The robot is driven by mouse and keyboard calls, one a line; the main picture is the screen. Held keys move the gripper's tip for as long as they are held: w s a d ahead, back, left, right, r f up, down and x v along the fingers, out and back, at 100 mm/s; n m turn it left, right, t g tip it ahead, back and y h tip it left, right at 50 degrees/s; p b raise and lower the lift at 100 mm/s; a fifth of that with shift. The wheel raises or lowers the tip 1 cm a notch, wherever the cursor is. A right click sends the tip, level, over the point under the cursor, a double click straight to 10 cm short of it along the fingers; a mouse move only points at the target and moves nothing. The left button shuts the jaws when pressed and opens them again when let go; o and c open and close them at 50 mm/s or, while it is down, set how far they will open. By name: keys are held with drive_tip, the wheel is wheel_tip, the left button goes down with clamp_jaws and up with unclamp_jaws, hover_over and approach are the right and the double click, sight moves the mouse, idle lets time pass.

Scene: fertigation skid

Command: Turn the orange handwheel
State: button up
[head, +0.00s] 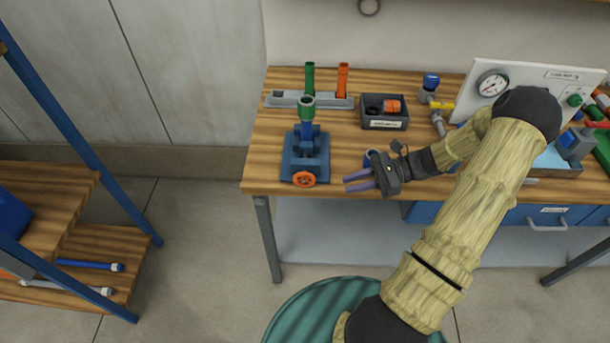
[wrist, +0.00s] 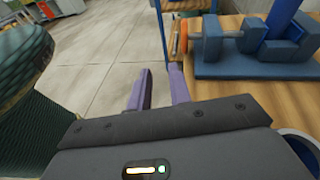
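The orange handwheel (head: 304,180) is on the front of a blue vise-like fixture (head: 296,165) near the table's left front edge. A dark upright piece with a green ring top (head: 306,108) stands in the fixture. In the wrist view the handwheel (wrist: 181,42) shows nearly edge-on, on a grey-blue shaft, beyond the fingertips. My gripper (head: 346,184) is to the right of the handwheel, its two purple fingers pointing left towards it. The fingers (wrist: 160,76) are apart, with nothing seen between them. The gripper does not touch the wheel.
A grey rack (head: 330,102) with green and orange upright pieces stands behind the fixture. A dark bin (head: 384,122) with an orange part is behind my gripper. A blue cup (head: 371,160) is close to the gripper. A gauge panel (head: 540,80) stands right. Open floor lies in front.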

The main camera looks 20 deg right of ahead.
sight(312, 174)
drive_tip(key=d+m+t, duration=0.1)
drive_tip(key=d+m+t+y, duration=0.1)
drive_tip(key=d, duration=0.1)
drive_tip(key=d+t+y, duration=0.1)
drive_tip(key=d, duration=0.1)
drive_tip(key=shift+w+m+t, duration=0.4)
drive_tip(key=shift+a, duration=0.1)
drive_tip(key=shift+a, duration=0.1)
drive_tip(key=p+x, duration=0.1)
drive_tip(key=x, duration=0.7)
drive_tip(key=p+x, duration=0.1)
drive_tip(key=x, duration=0.8)
drive_tip(key=shift+a+r+p, duration=0.15)
drive_tip(key=shift+p, duration=0.15)
clamp_jaws()
